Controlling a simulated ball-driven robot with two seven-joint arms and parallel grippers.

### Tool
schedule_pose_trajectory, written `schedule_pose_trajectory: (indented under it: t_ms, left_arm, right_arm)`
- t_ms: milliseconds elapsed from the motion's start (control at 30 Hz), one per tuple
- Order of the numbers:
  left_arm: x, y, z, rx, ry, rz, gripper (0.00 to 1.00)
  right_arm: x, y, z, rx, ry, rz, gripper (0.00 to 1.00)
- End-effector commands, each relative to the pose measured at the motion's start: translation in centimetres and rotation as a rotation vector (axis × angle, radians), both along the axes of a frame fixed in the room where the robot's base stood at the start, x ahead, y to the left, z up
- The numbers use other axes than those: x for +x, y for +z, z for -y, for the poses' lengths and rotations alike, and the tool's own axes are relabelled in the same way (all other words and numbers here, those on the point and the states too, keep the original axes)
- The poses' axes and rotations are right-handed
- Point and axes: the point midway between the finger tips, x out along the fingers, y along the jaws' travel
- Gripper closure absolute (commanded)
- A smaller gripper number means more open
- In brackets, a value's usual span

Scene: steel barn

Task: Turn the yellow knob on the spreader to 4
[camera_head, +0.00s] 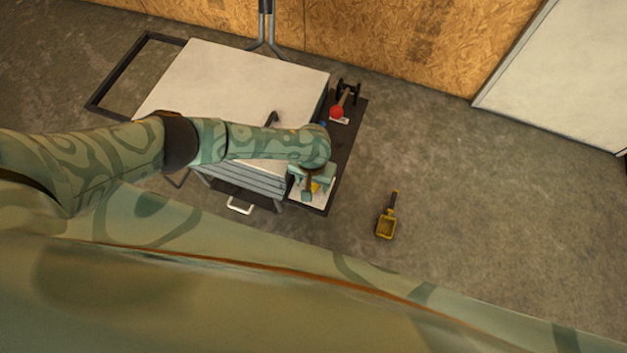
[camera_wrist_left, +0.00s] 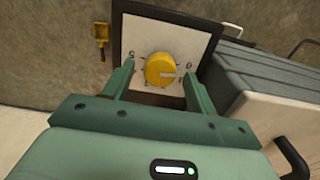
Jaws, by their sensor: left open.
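The yellow knob (camera_wrist_left: 160,70) sits on a white dial plate (camera_wrist_left: 139,31) with dark marks around it. A pale line on the knob points to the right in the left wrist view; the dial figures are too small to read surely. In the head view a bit of the knob (camera_head: 316,187) shows beneath my left gripper (camera_head: 311,184). In the left wrist view my left gripper (camera_wrist_left: 160,78) is open, with one finger on each side of the knob. I cannot tell whether the fingers touch it. My right gripper is not in view.
The dial is on a dark panel (camera_head: 345,150) beside a pale-topped cabinet (camera_head: 235,75). A red-knobbed lever (camera_head: 337,111) stands at the panel's far end. A yellow scoop (camera_head: 387,224) lies on the concrete floor to the right, with clear floor around it.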

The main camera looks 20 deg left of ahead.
Motion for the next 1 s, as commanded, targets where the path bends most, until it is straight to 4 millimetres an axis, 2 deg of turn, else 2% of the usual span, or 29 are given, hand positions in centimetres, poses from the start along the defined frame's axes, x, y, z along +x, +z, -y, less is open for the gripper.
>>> schedule_pose_trajectory:
  t_ms: [333, 500, 767, 1000]
  left_arm:
    - [0.0, -0.4, 0.0, 0.001, 0.0, 0.001, 0.43]
    - [0.0, -0.4, 0.0, 0.001, 0.0, 0.001, 0.87]
    - [0.1, -0.3, 0.0, 0.0, -0.01, 0.001, 0.87]
    - [-0.1, -0.1, 0.1, -0.002, -0.1, -0.001, 0.87]
  right_arm:
    - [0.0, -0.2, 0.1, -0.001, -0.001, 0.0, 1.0]
    - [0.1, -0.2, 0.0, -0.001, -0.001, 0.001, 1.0]
    - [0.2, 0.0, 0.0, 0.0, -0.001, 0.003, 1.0]
    - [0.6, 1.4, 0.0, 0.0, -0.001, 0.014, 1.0]
